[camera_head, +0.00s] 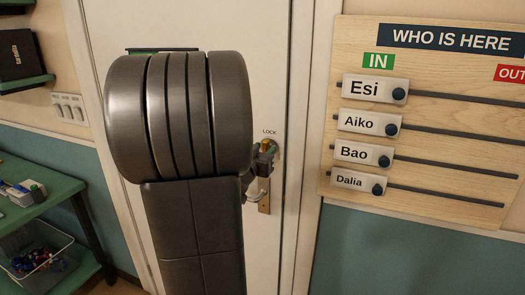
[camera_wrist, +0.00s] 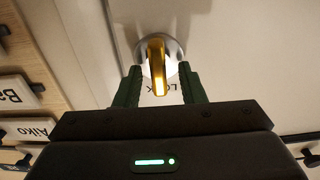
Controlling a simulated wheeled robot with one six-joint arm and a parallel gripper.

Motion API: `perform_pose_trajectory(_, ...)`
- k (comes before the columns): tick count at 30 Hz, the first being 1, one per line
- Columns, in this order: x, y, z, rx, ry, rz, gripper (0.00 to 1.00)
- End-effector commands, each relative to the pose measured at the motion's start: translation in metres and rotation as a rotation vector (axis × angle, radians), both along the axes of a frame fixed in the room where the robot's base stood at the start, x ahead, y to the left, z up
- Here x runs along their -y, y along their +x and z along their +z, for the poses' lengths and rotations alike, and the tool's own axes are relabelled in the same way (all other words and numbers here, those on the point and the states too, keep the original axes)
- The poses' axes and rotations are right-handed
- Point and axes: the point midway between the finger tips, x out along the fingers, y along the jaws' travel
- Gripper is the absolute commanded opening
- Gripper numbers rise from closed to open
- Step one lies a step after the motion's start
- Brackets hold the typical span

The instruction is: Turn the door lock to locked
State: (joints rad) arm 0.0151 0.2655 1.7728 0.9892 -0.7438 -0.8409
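The door lock is a brass turn piece (camera_wrist: 157,65) on a round silver plate (camera_wrist: 174,47). In the wrist view the piece lies lengthwise up and down the picture, its near end by the partly hidden LOCK lettering. My gripper (camera_wrist: 160,86) is open, with one dark green finger on each side of the brass piece and a visible gap on both sides. In the head view the lock (camera_head: 266,143) shows just under the word LOCK on the white door (camera_head: 280,60). My gripper (camera_head: 262,158) is at it, partly hidden behind my arm.
A door handle (camera_head: 263,199) sits below the lock. A wooden name board (camera_head: 430,125) with sliding tags hangs to the right. On the left are wall switches (camera_head: 68,107), a green shelf (camera_head: 50,198) and a clear bin (camera_head: 38,262).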

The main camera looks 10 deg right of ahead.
Motion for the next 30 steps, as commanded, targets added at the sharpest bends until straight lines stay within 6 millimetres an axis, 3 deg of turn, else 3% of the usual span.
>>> perform_pose_trajectory(5, 0.0, -0.0001, 0.0, 0.0, 0.0, 0.0, 0.36)
perform_pose_trajectory(9, 0.0, -0.0002, 0.0, -0.001, -0.001, 0.0, 0.09)
perform_pose_trajectory(11, 0.0, -0.0002, 0.0, -0.001, -0.001, 0.0, 0.0)
perform_pose_trajectory(22, 0.0003, -0.0003, -0.0008, 0.025, 0.034, -0.001, 0.0)
perform_pose_trajectory(30, 0.0014, -0.001, -0.0025, 0.122, 0.17, -0.002, 0.0)
